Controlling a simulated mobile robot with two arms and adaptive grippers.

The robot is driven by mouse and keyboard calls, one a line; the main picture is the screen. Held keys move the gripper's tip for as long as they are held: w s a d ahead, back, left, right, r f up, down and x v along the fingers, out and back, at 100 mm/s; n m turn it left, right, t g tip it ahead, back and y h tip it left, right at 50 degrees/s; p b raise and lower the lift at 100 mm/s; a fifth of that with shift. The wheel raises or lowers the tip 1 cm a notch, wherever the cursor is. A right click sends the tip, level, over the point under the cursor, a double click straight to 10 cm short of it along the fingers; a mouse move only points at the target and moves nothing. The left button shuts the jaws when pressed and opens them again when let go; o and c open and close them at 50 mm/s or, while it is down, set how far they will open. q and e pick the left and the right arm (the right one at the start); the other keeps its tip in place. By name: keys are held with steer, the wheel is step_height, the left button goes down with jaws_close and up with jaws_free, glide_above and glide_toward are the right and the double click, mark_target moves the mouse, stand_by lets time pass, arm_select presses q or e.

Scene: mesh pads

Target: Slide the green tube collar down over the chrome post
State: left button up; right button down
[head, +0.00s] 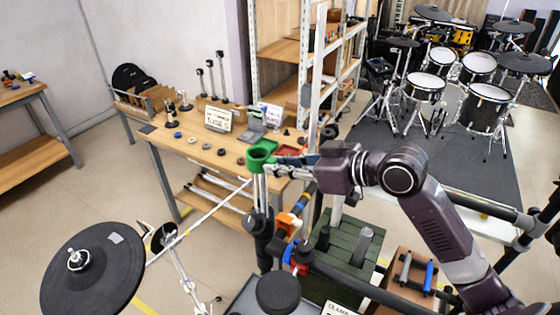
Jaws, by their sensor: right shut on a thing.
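The green tube collar (261,152) is in the middle of the head view, an open ring seen from above. My right gripper (279,163) reaches in from the right and is shut on the collar's right side. A chrome post (262,190) stands upright directly below the collar, rising from a black stand base (262,236). The collar hides the post's top, so I cannot tell whether the collar is around it or just above it. My left gripper is not in view.
A wooden workbench (203,152) with small round parts and signs stands behind. A black cymbal pad (92,268) is at the lower left. A dark green slatted crate (345,245) and orange and blue clamps (290,222) crowd the right of the post. A drum kit (455,85) stands far back right.

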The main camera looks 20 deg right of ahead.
steer(key=shift+f+b, duration=5.05)
steer(key=shift+f, duration=2.85)
steer(key=c, duration=1.8)
jaws_free()
steer(key=shift+o, duration=0.2)
steer(key=shift+s+d, duration=0.1)
steer(key=v, duration=1.1)
steer(key=shift+s+d+r, duration=0.15)
steer(key=shift+s+d, duration=0.1)
